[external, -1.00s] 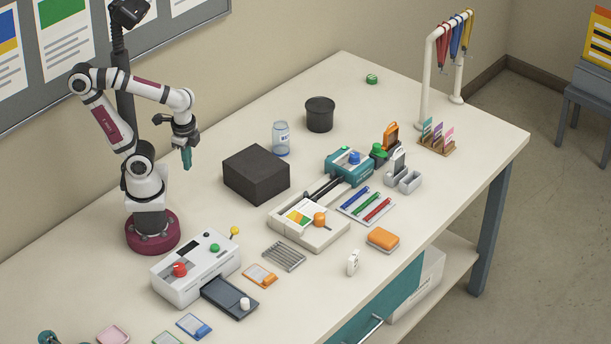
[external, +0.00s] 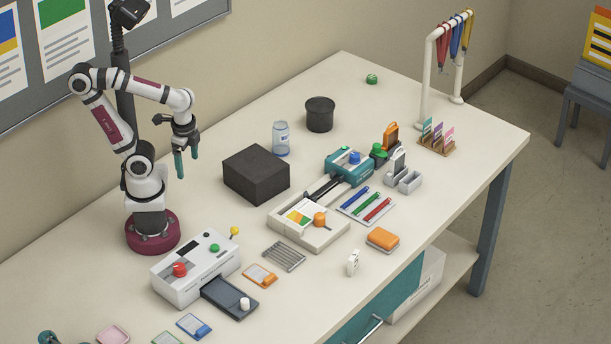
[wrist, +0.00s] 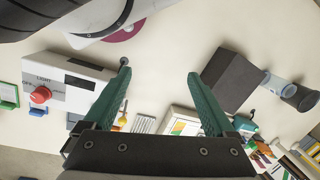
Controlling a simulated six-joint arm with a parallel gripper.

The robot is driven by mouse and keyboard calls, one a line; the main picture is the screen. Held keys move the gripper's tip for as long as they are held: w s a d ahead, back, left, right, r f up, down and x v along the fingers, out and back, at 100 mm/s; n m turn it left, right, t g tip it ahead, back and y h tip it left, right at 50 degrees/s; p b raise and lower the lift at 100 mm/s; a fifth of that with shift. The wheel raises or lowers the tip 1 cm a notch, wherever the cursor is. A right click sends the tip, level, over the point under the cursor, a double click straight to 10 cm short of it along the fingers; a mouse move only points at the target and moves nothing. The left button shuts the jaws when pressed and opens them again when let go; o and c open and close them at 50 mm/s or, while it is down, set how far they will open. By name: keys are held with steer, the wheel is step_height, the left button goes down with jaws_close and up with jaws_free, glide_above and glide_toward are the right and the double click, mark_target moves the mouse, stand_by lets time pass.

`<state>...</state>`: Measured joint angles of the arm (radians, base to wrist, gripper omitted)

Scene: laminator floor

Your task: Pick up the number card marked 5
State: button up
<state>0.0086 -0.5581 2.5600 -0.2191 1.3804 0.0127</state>
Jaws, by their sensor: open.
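No numeral 5 is readable in either view, so I cannot tell for sure which thing is the number card. A small white upright piece (external: 353,262) with faint dark marks stands near the table's front edge. A wooden rack (external: 437,146) at the far right holds teal, purple and pink cards. My gripper (external: 187,168) is open and empty, high above the table at the left, well apart from both. In the wrist view its two green fingers (wrist: 159,75) are spread with bare table between their tips.
A white machine (external: 195,268) with red and green knobs sits in front of my base. A lanyard stand (external: 427,80) rises at the right. The back left of the table is clear.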

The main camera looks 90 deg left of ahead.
mark_target(353, 254)
steer(key=shift+o, duration=0.2)
